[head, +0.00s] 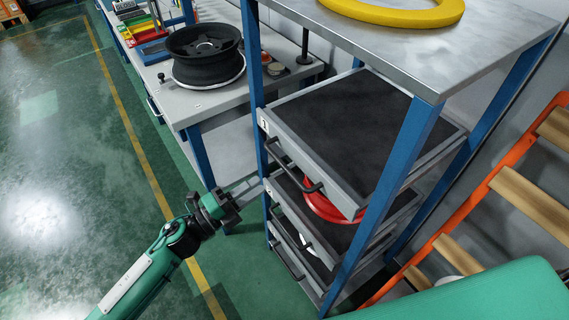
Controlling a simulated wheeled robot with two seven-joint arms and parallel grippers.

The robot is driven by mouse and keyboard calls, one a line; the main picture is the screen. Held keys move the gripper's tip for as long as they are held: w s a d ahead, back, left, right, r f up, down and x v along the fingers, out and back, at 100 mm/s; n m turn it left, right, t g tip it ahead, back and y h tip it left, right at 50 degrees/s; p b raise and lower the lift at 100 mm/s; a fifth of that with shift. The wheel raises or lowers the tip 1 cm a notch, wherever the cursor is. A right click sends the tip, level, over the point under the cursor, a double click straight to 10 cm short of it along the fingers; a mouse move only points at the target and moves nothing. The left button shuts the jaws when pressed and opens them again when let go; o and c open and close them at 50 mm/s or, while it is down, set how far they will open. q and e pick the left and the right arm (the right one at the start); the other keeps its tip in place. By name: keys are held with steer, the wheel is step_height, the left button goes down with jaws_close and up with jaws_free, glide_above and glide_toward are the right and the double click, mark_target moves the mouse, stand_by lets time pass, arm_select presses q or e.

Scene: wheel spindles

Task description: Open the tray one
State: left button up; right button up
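Tray one (283,142) is the top drawer of the blue-framed rack, marked with a "1" label at its left front corner. It has a dark mat inside and looks about flush with the rack's front posts. Its dark bar handle (294,166) sits on the grey front. My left gripper (259,186) is left of the rack, below and left of the handle, apart from it. Its fingers point right toward the rack, look spread and hold nothing. My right gripper is not in view.
Two lower trays sit beneath, the middle one holding a red ring (328,207). A yellow ring (395,10) lies on the rack top. A black wheel rim (205,55) stands on the workbench behind. An orange roller rack (480,195) is at right. The green floor left is clear.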

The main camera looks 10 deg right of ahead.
mark_target(284, 165)
arm_select(q)
steer(key=p+x, duration=0.2)
steer(key=x, duration=0.7)
steer(key=shift+w+d, duration=0.15)
steer(key=shift+d, duration=0.05)
jaws_close()
